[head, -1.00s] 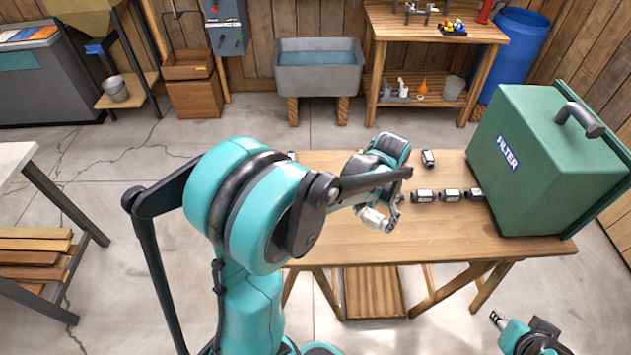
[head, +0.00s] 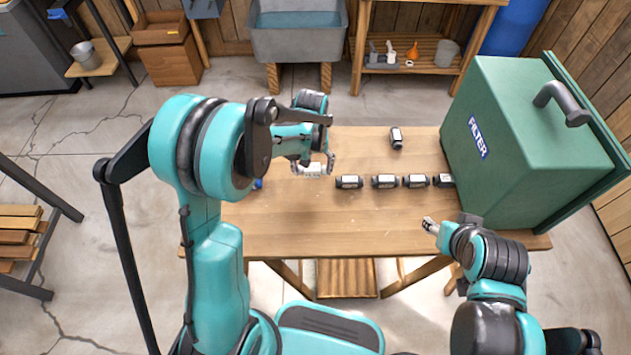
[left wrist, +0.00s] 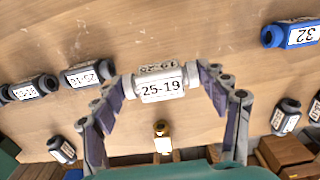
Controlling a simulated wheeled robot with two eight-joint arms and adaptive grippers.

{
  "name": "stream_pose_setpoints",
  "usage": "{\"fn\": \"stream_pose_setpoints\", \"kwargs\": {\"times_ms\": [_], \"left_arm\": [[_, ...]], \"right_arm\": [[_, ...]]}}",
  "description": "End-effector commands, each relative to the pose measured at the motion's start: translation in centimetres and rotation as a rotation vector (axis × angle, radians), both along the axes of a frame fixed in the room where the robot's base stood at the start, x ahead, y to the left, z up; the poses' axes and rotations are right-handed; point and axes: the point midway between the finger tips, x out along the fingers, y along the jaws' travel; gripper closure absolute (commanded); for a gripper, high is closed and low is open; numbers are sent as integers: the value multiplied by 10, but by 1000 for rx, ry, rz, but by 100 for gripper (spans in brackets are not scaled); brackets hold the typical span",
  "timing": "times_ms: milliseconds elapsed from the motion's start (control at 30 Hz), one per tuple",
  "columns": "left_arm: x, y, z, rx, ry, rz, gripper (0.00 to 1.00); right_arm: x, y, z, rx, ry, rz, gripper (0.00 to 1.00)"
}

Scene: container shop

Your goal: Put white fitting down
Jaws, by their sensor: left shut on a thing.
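My left gripper (head: 314,167) is shut on a white fitting (head: 313,170), with one finger at each end. In the left wrist view the white fitting (left wrist: 161,84) lies level across the picture between the fingers and bears the label 25-19. It is over the wooden table (head: 300,230), left of a row of black fittings with white labels (head: 385,181). I cannot tell whether it touches the tabletop. My right gripper (head: 431,226) is over the table's front right part, with nothing visible in it; its jaw state is too small to tell.
A green filter box (head: 530,140) stands on the table's right end. A lone black fitting (head: 396,138) stands behind the row. A blue fitting labelled 32 (left wrist: 291,35) lies near the left gripper, and a brass-coloured piece (left wrist: 162,138) is also close. The table's front middle is clear.

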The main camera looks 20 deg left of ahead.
Motion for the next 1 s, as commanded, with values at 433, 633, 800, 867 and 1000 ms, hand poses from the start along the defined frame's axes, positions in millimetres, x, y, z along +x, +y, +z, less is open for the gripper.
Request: {"fn": "stream_pose_setpoints", "kwargs": {"times_ms": [433, 633, 800, 867, 1000], "left_arm": [[-3, -12, -45, 0, 0, 1, 56], [-3, -11, -47, 0, 0, 0, 56], [-3, -11, -50, 0, 0, 0, 56], [-3, -11, -51, 0, 0, 0, 24], [-3, -11, -50, 0, 0, 0, 6]], "right_arm": [[0, 0, -23, 0, 0, 0, 51], [0, 0, -22, 0, 0, 0, 51], [0, 0, -25, 0, 0, 0, 51], [0, 0, -26, 0, 0, 0, 51], [0, 0, -25, 0, 0, 0, 51]]}}
